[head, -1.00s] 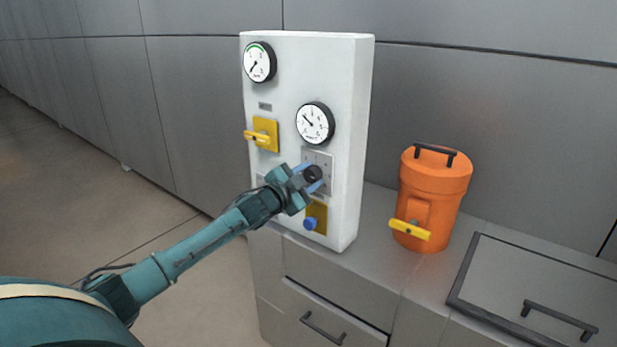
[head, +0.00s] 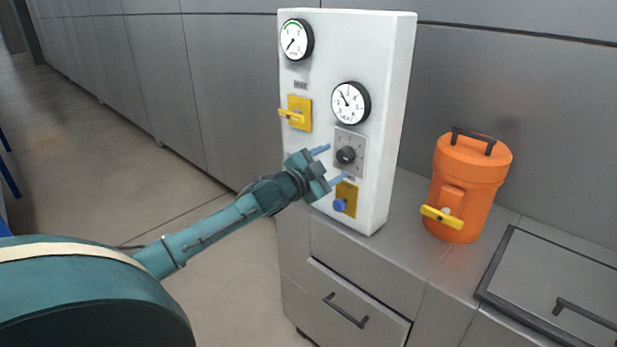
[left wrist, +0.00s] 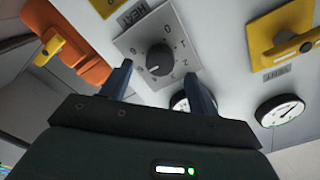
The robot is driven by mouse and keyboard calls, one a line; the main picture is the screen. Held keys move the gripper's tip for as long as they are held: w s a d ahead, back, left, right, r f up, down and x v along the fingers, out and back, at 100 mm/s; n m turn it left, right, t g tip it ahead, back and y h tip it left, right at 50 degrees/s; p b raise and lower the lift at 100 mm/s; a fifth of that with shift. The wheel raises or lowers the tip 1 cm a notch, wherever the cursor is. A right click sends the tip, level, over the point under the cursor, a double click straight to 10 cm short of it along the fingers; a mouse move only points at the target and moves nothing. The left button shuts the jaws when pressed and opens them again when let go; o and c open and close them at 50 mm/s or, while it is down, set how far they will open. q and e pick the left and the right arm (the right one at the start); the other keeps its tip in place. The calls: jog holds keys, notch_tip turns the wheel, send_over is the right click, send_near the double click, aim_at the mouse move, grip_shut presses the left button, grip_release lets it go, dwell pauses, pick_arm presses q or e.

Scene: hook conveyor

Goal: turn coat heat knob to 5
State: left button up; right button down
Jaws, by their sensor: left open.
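The black heat knob (head: 346,155) sits on a square grey dial plate (head: 358,141) on the front of the white panel (head: 395,130). In the left wrist view the knob (left wrist: 160,60) shows on its numbered plate beside a HEAT label; I cannot read its pointer setting for sure. My left gripper (head: 332,164) is open and empty, its blue fingers pointing at the panel. The fingertips are a little short of the knob, one on each side. In the left wrist view, my left gripper (left wrist: 160,83) shows the knob between and beyond its fingers. My right gripper is out of view.
Above the knob are two round gauges (head: 350,103) and a yellow switch (head: 298,112). Below it is a yellow plate with a blue knob (head: 340,205). An orange canister (head: 470,180) with a yellow tap stands on the counter to the right.

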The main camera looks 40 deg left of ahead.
pick_arm(q)
jog(key=s, duration=0.9)
jog(key=shift+a+b, duration=0.3)
jog(key=shift+b, duration=0.15)
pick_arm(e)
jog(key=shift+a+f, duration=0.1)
pick_arm(q)
jog(key=s+d+f+n+g+p, duration=0.1)
jog(key=s+d+f+n+g, duration=0.1)
jog(key=s+d+f, duration=0.55)
jog(key=s+d+f+n+g+p, duration=0.15)
jog(key=d+f, duration=0.25)
jog(key=f, duration=0.6)
jog(key=s+d+f+n+g+h+p, duration=0.1)
jog(key=s+d+f+g, duration=0.1)
jog(key=s+d, duration=0.5)
jog(key=s+d+f+n+g+h+p, duration=0.1)
jog(key=s+d+f+n+g, duration=0.1)
jog(key=s+d+f, duration=0.2)
jog(key=s+d, duration=0.2)
jog(key=d, duration=0.2)
jog(key=shift+s+d+f, duration=0.35)
jog(key=shift+f, duration=0.05)
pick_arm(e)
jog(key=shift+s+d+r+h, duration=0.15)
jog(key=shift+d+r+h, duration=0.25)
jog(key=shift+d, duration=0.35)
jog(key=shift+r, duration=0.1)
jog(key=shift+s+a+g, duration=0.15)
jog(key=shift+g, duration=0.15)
